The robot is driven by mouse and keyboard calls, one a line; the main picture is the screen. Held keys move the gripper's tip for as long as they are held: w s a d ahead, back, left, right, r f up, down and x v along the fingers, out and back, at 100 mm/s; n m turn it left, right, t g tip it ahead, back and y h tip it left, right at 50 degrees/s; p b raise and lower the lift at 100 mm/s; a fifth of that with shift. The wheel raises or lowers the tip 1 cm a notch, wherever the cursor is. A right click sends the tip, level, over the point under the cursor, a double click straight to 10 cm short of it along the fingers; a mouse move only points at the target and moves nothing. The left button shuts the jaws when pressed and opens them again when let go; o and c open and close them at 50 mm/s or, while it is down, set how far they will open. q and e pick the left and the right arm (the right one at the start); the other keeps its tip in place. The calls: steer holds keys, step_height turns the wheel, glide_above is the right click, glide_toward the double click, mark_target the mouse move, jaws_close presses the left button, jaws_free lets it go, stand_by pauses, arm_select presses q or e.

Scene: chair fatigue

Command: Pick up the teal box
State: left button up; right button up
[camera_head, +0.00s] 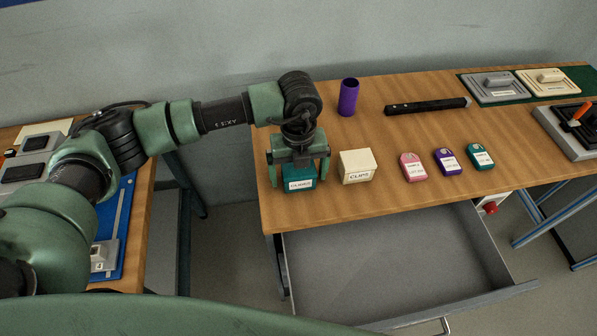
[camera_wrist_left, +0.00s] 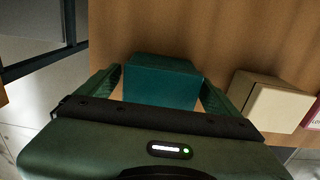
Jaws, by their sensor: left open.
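The teal box (camera_head: 299,185) stands on the wooden table near its left front corner, with a white label on its front. My left gripper (camera_head: 299,172) is above and around it, with one finger at each side of the box. In the left wrist view the teal box (camera_wrist_left: 160,82) sits between the two open fingers of my left gripper (camera_wrist_left: 160,90). The box still rests on the table as far as I can see. My right gripper is not in view.
A cream box labelled clips (camera_head: 357,167) stands close to the right of the teal box. A purple cylinder (camera_head: 348,97) and black bar (camera_head: 427,106) are behind. An open drawer (camera_head: 395,262) juts out in front.

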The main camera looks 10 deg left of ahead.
arm_select(q)
steer(key=c, duration=1.5)
steer(key=shift+c, duration=0.5)
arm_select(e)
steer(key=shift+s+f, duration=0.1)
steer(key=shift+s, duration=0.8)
arm_select(q)
steer(key=shift+w+r, duration=0.1)
steer(key=shift+r, duration=0.05)
